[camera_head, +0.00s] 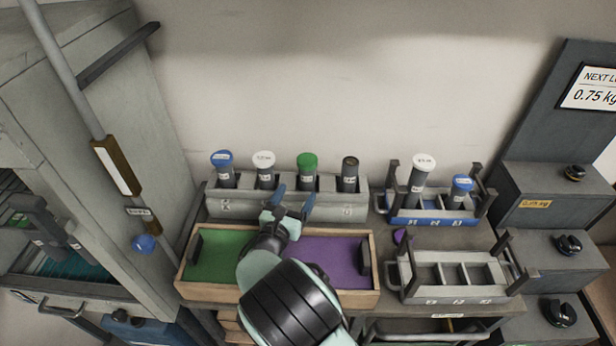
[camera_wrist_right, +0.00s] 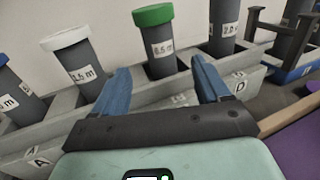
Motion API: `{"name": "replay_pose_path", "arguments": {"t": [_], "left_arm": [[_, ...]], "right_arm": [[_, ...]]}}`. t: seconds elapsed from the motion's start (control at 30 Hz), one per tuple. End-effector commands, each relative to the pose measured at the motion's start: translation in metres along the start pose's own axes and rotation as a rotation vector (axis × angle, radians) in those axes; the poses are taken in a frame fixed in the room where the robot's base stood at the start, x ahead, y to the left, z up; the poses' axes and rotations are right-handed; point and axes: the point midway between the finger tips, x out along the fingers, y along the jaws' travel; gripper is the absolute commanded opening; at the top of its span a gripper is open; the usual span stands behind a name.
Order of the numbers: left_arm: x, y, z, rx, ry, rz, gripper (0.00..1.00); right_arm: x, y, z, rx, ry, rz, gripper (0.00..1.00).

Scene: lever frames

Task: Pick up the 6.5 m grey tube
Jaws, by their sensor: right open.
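Several grey tubes with labels stand upright in a grey rack (camera_head: 285,207) at the back. From left they are a blue-capped tube (camera_head: 222,168), a white-capped tube (camera_head: 264,170), a green-capped tube (camera_head: 307,172) and a dark-topped tube (camera_head: 349,174). In the right wrist view the label on the green-capped tube (camera_wrist_right: 160,45) looks like 6.5 m, but its first digit is blurred. My right gripper (camera_head: 294,196) is open and empty in front of the rack. Its blue fingers (camera_wrist_right: 160,68) lie on either side of the green-capped tube in that view, still short of it. My left gripper is out of view.
A wooden tray with green (camera_head: 215,258) and purple (camera_head: 330,255) floors lies in front. A blue rack (camera_head: 440,216) at right holds a white-capped and a blue-capped tube. An empty grey rack (camera_head: 455,280) stands nearer. A cabinet (camera_head: 130,120) stands left, grey steps (camera_head: 545,190) right.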

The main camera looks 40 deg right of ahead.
Motion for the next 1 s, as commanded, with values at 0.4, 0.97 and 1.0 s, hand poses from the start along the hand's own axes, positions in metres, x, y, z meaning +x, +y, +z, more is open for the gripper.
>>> {"name": "replay_pose_path", "arguments": {"t": [0.4, 0.97, 1.0], "left_arm": [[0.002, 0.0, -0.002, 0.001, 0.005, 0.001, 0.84], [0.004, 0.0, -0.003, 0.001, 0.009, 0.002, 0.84], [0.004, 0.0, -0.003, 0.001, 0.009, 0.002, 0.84]], "right_arm": [[0.049, -0.001, 0.0, -0.002, -0.001, -0.001, 0.75], [0.094, 0.0, -0.001, -0.001, 0.0, 0.002, 0.75], [0.094, 0.0, -0.001, -0.001, 0.0, 0.001, 0.72]]}}
